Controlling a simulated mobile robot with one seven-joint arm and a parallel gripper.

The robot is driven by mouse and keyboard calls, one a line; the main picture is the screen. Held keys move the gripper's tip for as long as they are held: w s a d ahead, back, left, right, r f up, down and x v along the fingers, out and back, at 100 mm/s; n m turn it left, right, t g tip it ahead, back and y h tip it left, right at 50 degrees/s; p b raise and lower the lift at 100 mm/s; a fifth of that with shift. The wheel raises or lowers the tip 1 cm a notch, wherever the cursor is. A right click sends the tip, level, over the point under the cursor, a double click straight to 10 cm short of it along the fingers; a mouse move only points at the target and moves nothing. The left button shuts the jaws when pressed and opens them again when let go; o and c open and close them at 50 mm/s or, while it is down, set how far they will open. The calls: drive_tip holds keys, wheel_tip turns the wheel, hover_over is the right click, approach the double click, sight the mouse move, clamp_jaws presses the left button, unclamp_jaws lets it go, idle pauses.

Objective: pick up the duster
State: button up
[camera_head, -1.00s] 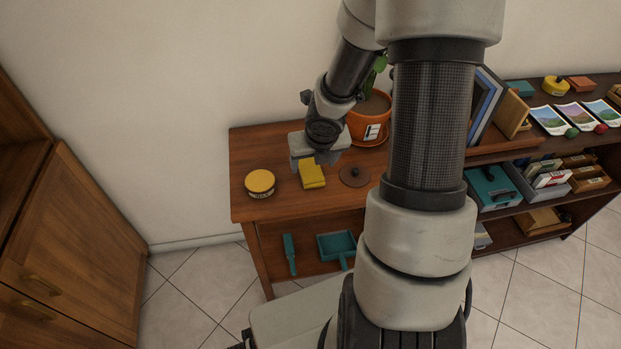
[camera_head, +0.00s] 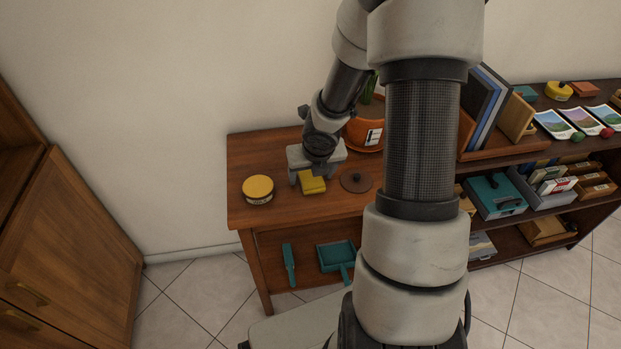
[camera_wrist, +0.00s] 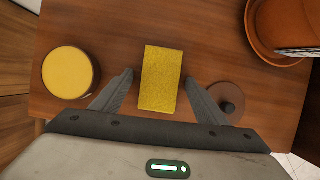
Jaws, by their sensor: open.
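The duster, a folded yellow cloth (camera_head: 312,185), lies on top of the wooden cabinet, its far part hidden by my gripper in the head view. In the wrist view the duster (camera_wrist: 161,70) is a plain yellow rectangle between my fingers. My gripper (camera_wrist: 158,80) is open and empty, pointing down over the duster, with one finger on each side and a gap to it on both sides. In the head view my gripper (camera_head: 309,178) is close above the cabinet top. I cannot tell whether the fingertips are level with the duster.
A round yellow tin (camera_head: 258,190) stands left of the duster. A flat brown disc with a knob (camera_head: 356,180) lies to its right. A potted plant in an orange pot (camera_head: 362,134) stands behind right. A teal brush (camera_head: 288,264) and dustpan (camera_head: 337,256) are on the shelf below.

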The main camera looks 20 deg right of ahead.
sight(311, 177)
drive_tip(key=c, duration=1.1)
drive_tip(key=shift+c, duration=0.2)
wheel_tip(311, 177, up, 10)
drive_tip(key=p, duration=0.9)
drive_tip(key=shift+r, duration=0.1)
drive_tip(key=o, duration=0.5)
drive_tip(key=shift+c, duration=0.2)
drive_tip(key=c, duration=0.6)
